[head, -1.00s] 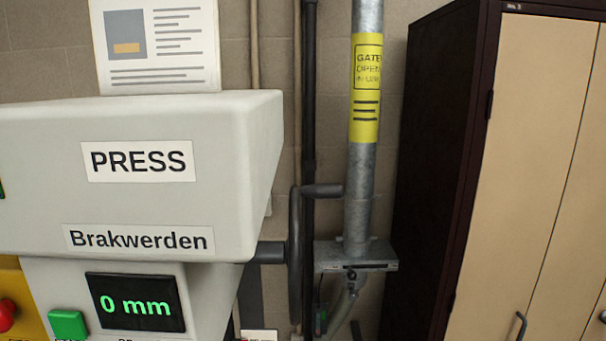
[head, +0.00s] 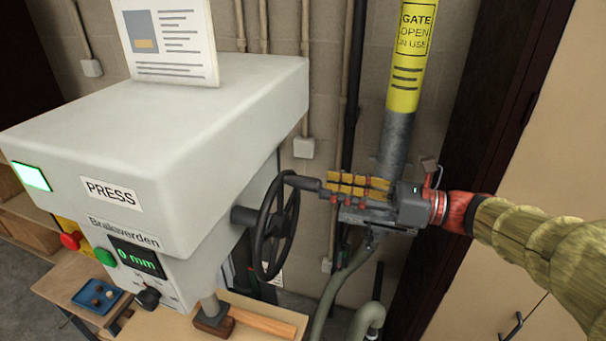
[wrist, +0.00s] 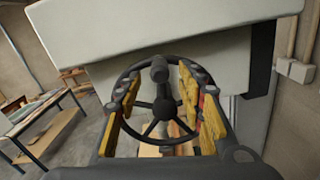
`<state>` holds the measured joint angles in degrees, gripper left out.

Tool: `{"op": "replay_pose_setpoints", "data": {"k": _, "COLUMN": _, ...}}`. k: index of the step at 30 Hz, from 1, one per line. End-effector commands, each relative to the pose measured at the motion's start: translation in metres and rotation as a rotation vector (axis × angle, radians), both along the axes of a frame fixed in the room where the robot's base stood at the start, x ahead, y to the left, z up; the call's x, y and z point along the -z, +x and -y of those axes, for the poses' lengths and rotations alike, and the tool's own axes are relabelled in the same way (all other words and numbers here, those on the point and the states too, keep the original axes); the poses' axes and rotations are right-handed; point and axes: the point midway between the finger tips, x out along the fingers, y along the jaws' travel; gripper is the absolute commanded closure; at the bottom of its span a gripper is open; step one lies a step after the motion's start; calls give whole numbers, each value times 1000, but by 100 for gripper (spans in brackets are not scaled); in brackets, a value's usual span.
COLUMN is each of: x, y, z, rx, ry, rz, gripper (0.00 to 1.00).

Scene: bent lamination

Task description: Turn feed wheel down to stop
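The dark spoked feed wheel (head: 275,226) sits on a shaft at the right side of the grey press (head: 200,110). Its crank handle (head: 303,183) is at the top of the rim and points right, toward my gripper. My gripper (head: 328,186) is open, with its yellow-padded fingers level with the handle's free end. In the wrist view, the handle (wrist: 160,70) is seen nearly end-on between the two spread fingers, with the wheel (wrist: 165,107) behind it. I cannot tell whether the fingertips overlap or touch the handle. The green display (head: 137,257) reads 0 mm.
A galvanized pipe with a yellow gate label (head: 410,60) rises behind my gripper. A dark-sided cabinet (head: 490,110) stands at the right. Below the press is a wooden table (head: 180,325) with a wood-handled tool (head: 262,322). A blue tray (head: 97,296) lies at the left.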

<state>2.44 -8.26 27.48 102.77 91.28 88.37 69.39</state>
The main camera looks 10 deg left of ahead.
Motion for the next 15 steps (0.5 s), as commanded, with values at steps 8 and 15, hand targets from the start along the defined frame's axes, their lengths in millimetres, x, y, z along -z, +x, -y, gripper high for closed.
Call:
{"op": "replay_pose_setpoints", "data": {"k": 8, "x": 0, "y": 2, "z": -43, "rx": -4, "ry": -3, "rz": 0, "gripper": 61}}
{"op": "replay_pose_setpoints", "data": {"k": 15, "x": 1, "y": 4, "z": -67, "rx": -2, "ry": -4, "rz": 1, "gripper": 61}}
